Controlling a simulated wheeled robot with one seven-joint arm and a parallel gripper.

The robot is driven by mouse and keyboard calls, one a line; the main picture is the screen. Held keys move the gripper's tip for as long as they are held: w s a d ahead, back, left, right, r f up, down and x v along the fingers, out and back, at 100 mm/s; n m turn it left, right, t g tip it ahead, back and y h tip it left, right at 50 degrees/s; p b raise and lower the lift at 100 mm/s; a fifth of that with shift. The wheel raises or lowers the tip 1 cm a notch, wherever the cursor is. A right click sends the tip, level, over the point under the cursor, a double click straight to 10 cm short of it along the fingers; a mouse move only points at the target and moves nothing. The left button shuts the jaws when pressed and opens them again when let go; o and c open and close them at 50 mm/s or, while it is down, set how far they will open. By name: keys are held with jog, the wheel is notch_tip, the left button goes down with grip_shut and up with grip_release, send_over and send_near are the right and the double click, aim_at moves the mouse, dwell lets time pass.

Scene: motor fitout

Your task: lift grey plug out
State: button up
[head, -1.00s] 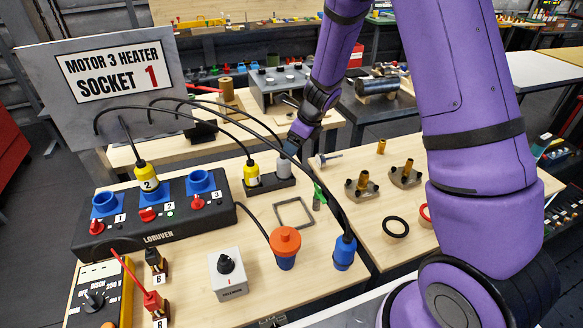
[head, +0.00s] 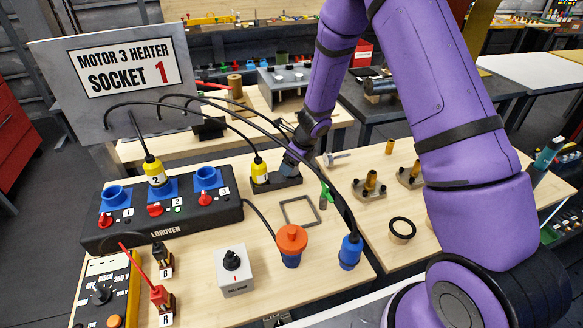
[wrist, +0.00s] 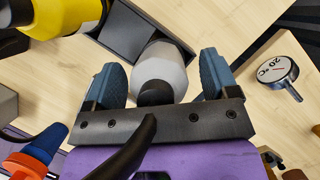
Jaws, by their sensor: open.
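The grey plug (wrist: 160,68) shows in the wrist view, with a pale rounded body and a dark cable end. It stands in a black holder (wrist: 130,32). In the wrist view my gripper (wrist: 160,76) has its blue fingers on either side of the plug, with visible gaps. The gripper is open. In the head view my gripper (head: 290,163) is over the right part of the holder (head: 276,188) and hides most of the plug. A yellow plug (head: 259,171) stands in the same holder, to the left.
A black socket box (head: 165,225) with a yellow plug marked 2 (head: 154,172) stands left. Cables arch over the bench. An orange-capped blue plug (head: 291,244), a blue plug (head: 350,252), a square frame (head: 299,211) and a dial gauge (wrist: 277,71) lie nearby.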

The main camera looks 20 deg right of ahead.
jog(key=c, duration=1.1)
jog(key=shift+o, duration=0.2)
jog(key=shift+r, duration=0.2)
jog(key=shift+r, duration=0.55)
jog(key=shift+s+r, duration=0.2)
jog(key=shift+r, duration=0.4)
jog(key=shift+s+r, duration=0.15)
jog(key=shift+r, duration=0.4)
jog(key=s+a+r, duration=0.1)
jog(key=s+a, duration=0.1)
jog(key=s, duration=1.3)
jog(key=shift+r, duration=0.15)
jog(key=shift+s, duration=0.1)
